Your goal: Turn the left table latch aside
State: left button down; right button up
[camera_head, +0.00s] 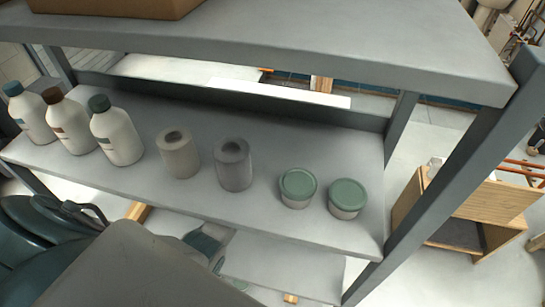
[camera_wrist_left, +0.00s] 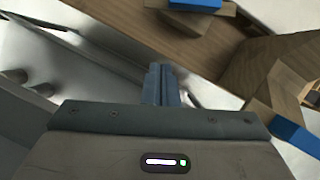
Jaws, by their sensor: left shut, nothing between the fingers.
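In the left wrist view my left gripper (camera_wrist_left: 161,86) is shut, its two dark fingers together and nothing between them. It points toward a brown wooden beam (camera_wrist_left: 130,25). A wooden piece with a blue end (camera_wrist_left: 289,128) lies to the right of the fingers, apart from them in the picture. Another blue block (camera_wrist_left: 195,5) is on wood at the top edge. I cannot tell which of these is the left table latch. No latch can be made out in the head view. My right gripper is in neither view.
In the head view a grey shelf (camera_head: 300,228) holds several bottles, two rolls and two green-lidded tubs (camera_head: 298,188). A grey upper shelf (camera_head: 330,45) is above it, with a post (camera_head: 440,190) at the right. A wooden cabinet (camera_head: 490,203) stands beyond the post.

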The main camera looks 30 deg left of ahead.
pick_arm(q)
jog(key=b+x, duration=0.6)
jog(key=x, duration=0.3)
jog(key=shift+s+f, duration=0.1)
jog(key=w+b, duration=0.1)
jog(key=w+a+b, duration=0.1)
jog(key=b, duration=0.1)
jog(key=shift+a+f, duration=0.15)
jog(key=shift+a, duration=0.1)
jog(key=shift+w+a+b, duration=0.35)
jog(key=shift+w+b, duration=0.1)
jog(key=shift+b, duration=0.35)
jog(key=shift+w+a+r, duration=0.15)
jog(key=shift+a+r, duration=0.05)
jog(key=shift+r, duration=0.05)
